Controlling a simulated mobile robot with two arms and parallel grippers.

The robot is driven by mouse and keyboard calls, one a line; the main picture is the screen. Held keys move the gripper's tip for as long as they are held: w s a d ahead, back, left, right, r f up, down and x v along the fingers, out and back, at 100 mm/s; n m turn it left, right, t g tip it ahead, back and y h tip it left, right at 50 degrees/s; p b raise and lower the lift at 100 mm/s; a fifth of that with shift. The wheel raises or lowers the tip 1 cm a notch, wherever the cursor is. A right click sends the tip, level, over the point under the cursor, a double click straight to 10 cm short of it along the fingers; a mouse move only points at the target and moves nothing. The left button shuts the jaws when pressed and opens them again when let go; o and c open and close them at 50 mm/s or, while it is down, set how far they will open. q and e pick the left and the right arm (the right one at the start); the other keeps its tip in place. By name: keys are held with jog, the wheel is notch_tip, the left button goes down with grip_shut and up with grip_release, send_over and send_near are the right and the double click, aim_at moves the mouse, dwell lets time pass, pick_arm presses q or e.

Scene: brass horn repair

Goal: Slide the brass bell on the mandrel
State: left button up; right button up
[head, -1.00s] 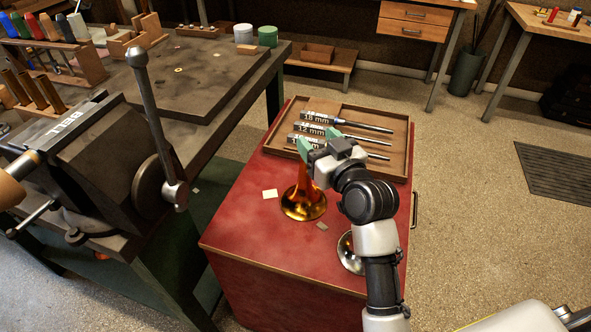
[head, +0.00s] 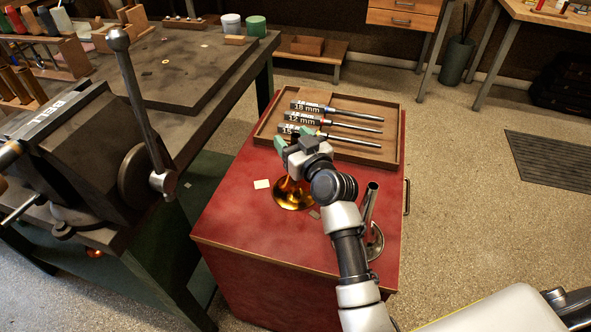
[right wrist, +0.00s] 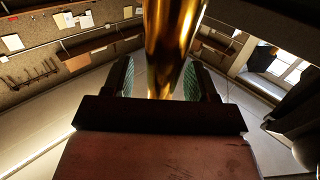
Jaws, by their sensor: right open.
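The brass bell (head: 293,195) stands flare down on the red cabinet top. My right gripper (head: 290,145) is at its narrow upper stem and hides most of that stem in the head view. In the right wrist view, the brass stem (right wrist: 170,45) rises between the two green-padded fingers of my right gripper (right wrist: 158,82), which are open. Three steel mandrels lie in a wooden tray, labelled 18 mm (head: 355,113), 12 mm (head: 355,127) and 15 mm (head: 350,142). My left gripper is not in view.
A silver-coloured bell (head: 370,215) stands flare down beside my right forearm. The wooden tray (head: 398,120) fills the cabinet's back. A vise (head: 85,150) marked BELL, with a tall lever (head: 140,100), stands on the bench at left. A small pale card (head: 262,184) lies left of the brass bell.

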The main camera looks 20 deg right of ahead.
jog(key=shift+w, duration=0.3)
jog(key=shift+c, duration=0.5)
jog(key=shift+r, duration=0.1)
grip_shut()
